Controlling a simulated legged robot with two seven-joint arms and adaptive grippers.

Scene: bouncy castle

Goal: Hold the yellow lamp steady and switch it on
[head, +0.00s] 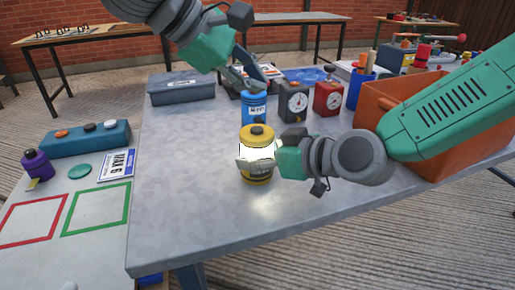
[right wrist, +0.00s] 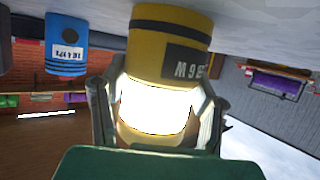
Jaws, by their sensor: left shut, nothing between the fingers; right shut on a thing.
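The yellow lamp (head: 257,174) stands on the grey table, with a dark cap on top and a bright white glowing middle band. My right gripper (head: 258,157) is shut around its middle from the right. In the right wrist view the yellow lamp (right wrist: 170,40) sits between both fingers (right wrist: 155,105), its band glowing white and a dark label reading "M 9" partly visible. My left gripper (head: 252,82) is shut and empty, above and behind the yellow lamp, close over the top of a blue lamp-like can (head: 254,108); whether it touches the can is unclear.
A dark timer (head: 293,102), a red timer (head: 328,98) and a blue cup (head: 357,92) stand behind. An orange crate (head: 385,100) is at right, under my right arm. A grey case (head: 181,89) lies back left. The table's front and left are clear.

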